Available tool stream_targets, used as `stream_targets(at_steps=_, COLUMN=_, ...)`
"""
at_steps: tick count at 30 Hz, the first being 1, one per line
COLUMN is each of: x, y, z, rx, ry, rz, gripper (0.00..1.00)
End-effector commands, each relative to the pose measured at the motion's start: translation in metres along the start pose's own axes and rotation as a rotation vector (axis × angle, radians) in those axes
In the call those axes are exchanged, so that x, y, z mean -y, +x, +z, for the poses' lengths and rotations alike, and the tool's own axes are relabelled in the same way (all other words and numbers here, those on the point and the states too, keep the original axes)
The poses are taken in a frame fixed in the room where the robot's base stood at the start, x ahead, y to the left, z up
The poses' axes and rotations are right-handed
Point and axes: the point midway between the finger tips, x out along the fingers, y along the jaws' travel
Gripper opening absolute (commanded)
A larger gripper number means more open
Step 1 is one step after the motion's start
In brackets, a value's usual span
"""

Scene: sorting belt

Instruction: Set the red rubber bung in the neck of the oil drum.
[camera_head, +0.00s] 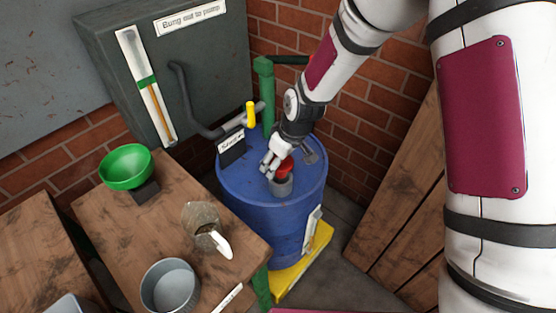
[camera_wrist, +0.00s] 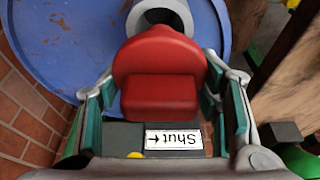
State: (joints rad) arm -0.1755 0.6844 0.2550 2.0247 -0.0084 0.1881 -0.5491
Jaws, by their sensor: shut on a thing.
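The red rubber bung (camera_wrist: 160,65) sits between the two fingers of my gripper (camera_head: 272,165), which is shut on it. In the head view the bung (camera_head: 286,166) shows just above and behind the grey neck (camera_head: 281,187) of the blue oil drum (camera_head: 255,208). In the wrist view the open, hollow neck (camera_wrist: 161,12) shows beyond the bung's rounded end, and the bung covers its near rim. The bung is outside the neck; whether it touches the rim I cannot tell. The drum top also fills much of the wrist view (camera_wrist: 75,45).
A lever with a yellow handle (camera_head: 250,113) and a "Shut" sign (camera_head: 231,146) stand behind the drum. A wooden table (camera_head: 130,210) on the left holds a green bowl (camera_head: 126,166), a jug (camera_head: 201,217) and a grey pot (camera_head: 169,287). Planks (camera_head: 400,200) lean at right.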

Motion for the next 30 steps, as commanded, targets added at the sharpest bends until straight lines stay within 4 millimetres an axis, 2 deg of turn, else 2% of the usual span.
stream_targets(at_steps=11, x=0.000, y=0.000, z=0.000, rx=0.000, ry=0.000, rz=0.000, gripper=0.38)
stream_targets(at_steps=30, x=-0.001, y=0.021, z=0.006, rx=0.000, ry=0.000, rz=0.000, gripper=0.38)
